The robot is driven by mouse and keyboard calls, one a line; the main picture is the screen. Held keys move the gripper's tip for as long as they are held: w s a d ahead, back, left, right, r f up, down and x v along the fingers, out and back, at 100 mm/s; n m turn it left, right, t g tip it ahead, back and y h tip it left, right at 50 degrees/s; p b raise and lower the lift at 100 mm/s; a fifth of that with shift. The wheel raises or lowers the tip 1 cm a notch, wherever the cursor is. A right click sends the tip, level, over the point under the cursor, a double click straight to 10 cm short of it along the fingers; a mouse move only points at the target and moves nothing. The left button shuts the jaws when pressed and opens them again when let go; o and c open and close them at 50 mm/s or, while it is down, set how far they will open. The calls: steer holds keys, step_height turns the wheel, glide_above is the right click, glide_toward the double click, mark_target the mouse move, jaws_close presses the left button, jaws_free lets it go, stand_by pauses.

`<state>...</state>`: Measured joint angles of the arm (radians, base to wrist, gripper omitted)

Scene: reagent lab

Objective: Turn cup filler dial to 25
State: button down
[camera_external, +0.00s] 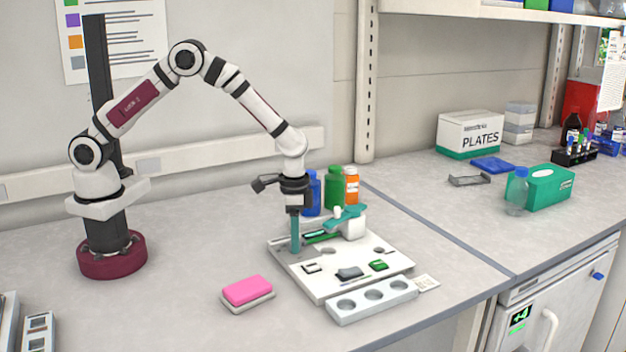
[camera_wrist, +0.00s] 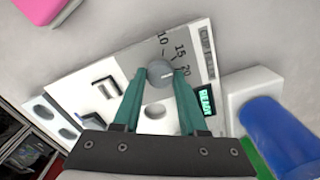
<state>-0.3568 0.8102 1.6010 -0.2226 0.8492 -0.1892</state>
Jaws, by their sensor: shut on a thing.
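The cup filler (camera_external: 322,288) is a white flat station on the bench, and it also shows in the wrist view (camera_wrist: 75,75). Its round grey dial (camera_wrist: 160,72) has a white line pointing right, near the printed 20. The marks 10, 15 and 20 are readable; no 25 shows, and my right finger covers part of the scale. My gripper (camera_wrist: 159,76) has its teal fingers shut on the dial from both sides. In the external view my gripper (camera_external: 296,249) points down at the station's back left corner and hides the dial.
A green-lit display (camera_wrist: 206,101) sits beside the dial. A teal-and-white dispenser part (camera_external: 350,222) stands close right of my gripper, with blue, green and orange bottles (camera_external: 335,187) behind. A pink sponge (camera_external: 247,290) lies front left. The bench between my base and the station is clear.

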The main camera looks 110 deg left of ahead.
steer(key=m, duration=0.6)
steer(key=shift+m, duration=0.3)
steer(key=m, duration=0.5)
steer(key=shift+s+d, duration=0.1)
stand_by(0.4)
steer(key=shift+c, duration=2.2)
jaws_free()
